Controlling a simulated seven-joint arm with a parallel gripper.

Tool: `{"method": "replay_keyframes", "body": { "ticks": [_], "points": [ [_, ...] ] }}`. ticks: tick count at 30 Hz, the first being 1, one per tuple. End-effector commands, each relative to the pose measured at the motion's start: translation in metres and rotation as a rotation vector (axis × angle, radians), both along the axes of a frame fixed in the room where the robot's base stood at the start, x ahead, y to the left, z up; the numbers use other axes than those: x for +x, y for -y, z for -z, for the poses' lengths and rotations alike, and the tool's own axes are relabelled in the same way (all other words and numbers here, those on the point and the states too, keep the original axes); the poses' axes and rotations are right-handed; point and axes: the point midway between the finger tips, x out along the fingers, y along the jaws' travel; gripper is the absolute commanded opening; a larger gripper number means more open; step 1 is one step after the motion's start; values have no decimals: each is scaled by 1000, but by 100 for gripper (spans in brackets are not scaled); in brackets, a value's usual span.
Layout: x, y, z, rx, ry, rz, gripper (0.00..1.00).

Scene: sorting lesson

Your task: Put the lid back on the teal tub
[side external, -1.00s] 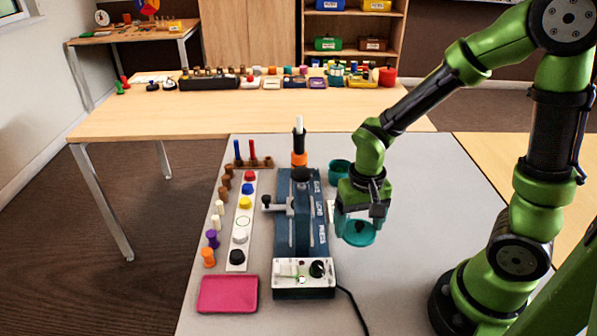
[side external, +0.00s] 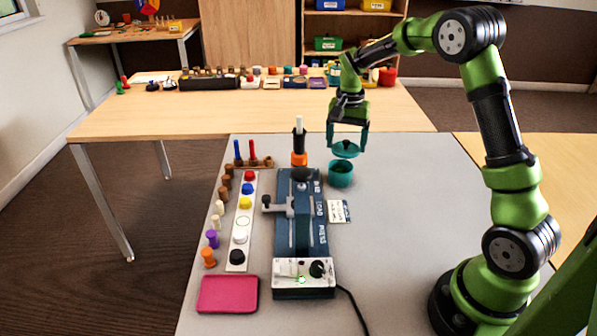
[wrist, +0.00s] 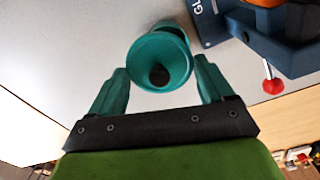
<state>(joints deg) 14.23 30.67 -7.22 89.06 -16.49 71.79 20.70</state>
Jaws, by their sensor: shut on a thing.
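The teal tub (side external: 340,176) stands upright and open on the grey table, behind and to the right of the blue press. My gripper (side external: 347,146) is shut on the teal lid (side external: 345,151), a shallow round disc with a dark knob. In the side view it holds the lid above the tub, with a small gap between them. In the wrist view the lid (wrist: 143,66) sits between my two teal fingers, and part of the tub (wrist: 177,29) shows behind it. The lid hides much of the tub there.
The blue glue press (side external: 294,215) stands left of the tub, with an orange and black post (side external: 299,150) behind it. A labelled card (side external: 338,211) lies in front of the tub. Pegs and a pink tray (side external: 227,294) are farther left. The table's right side is clear.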

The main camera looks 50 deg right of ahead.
Motion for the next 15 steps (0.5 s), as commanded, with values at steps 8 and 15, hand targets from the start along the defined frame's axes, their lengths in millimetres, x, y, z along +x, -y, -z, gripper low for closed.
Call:
{"method": "replay_keyframes", "body": {
  "ticks": [8, 15],
  "points": [
    [11, 2, -10, 9, 11, 20, 53],
    [11, 2, 10, 10, 11, 20, 53]
  ]
}}
